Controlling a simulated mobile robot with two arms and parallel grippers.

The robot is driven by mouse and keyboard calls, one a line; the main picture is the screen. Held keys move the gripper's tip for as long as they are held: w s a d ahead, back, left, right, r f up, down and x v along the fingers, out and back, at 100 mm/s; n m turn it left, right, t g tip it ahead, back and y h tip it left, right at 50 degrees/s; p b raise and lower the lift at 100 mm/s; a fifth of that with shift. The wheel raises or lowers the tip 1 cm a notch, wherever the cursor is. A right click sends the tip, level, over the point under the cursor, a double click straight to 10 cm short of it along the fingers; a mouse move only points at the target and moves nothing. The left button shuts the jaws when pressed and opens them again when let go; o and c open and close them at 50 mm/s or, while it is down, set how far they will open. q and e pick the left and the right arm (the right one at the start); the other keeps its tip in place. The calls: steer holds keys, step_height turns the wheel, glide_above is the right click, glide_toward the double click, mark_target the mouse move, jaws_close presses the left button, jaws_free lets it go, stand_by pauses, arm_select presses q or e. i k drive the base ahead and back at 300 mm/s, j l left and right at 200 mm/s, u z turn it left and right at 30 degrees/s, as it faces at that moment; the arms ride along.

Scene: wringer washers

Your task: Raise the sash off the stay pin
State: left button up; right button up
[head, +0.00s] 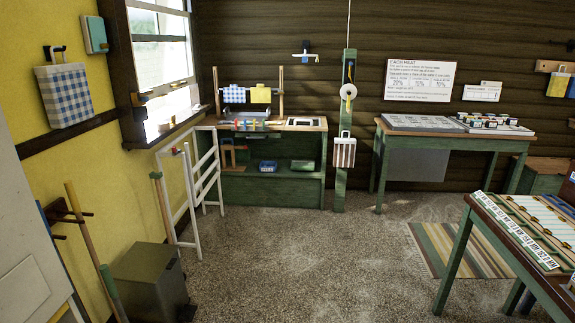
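The window with its white sash (162,88) is in the left wall at the upper left of the head view, in a dark brown frame (119,62). The lower rail of the sash sits above the sill, with a bright gap beneath it. Small tan or brass-coloured fittings (142,98) show along the rail. The stay pin is too small to make out for certain. Neither of my grippers is in view.
A white folding rack (206,172) stands below the window, with a grey bin (150,281) and leaning poles nearer. A green bench (270,190) stands right of the window. The middle floor is clear; tables stand at the right.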

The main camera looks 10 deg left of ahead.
mark_target(161, 90)
steer(key=i+u, duration=0.15)
steer(key=i, duration=2.15)
steer(key=i+j+u, duration=0.1)
steer(key=i, duration=0.8)
steer(key=i+j+u, duration=0.15)
steer(key=i, duration=0.8)
